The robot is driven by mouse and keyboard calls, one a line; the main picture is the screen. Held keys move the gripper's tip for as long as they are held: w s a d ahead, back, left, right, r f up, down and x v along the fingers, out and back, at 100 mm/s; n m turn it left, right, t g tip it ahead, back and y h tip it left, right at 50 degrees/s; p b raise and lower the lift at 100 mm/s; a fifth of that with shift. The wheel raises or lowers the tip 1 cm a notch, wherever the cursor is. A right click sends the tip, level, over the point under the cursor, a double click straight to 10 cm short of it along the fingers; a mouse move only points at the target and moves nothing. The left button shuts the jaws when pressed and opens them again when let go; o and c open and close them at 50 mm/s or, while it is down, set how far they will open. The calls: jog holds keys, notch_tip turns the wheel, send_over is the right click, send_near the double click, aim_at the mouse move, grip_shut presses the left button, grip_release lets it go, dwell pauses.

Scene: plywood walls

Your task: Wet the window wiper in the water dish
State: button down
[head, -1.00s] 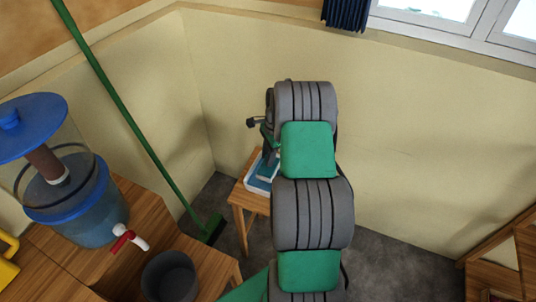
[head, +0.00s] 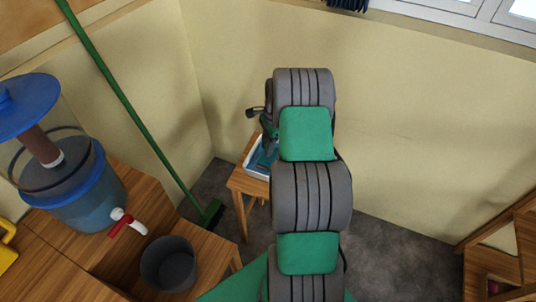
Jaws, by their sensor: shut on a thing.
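The water dish (head: 251,169) is a white, shallow tray with blue water. It stands on a small wooden stool and is partly hidden behind my arm. My gripper (head: 268,146) is just above the dish, mostly hidden by my own green and grey arm links. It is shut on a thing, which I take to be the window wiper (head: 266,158). Only a small dark teal part of that shows, low over or in the dish. I cannot tell whether it touches the water.
The stool (head: 248,186) stands near the wall corner. A green broom (head: 140,118) leans left of it. A blue-lidded water dispenser (head: 85,205) with a red tap and a dark grey bucket (head: 169,263) are on wooden furniture at left. A wooden shelf (head: 499,236) is at right.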

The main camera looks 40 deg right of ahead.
jog(key=shift+r+p, duration=2.65)
jog(key=shift+r, duration=1.25)
jog(key=shift+r+p, duration=1.5)
jog(key=shift+r, duration=0.5)
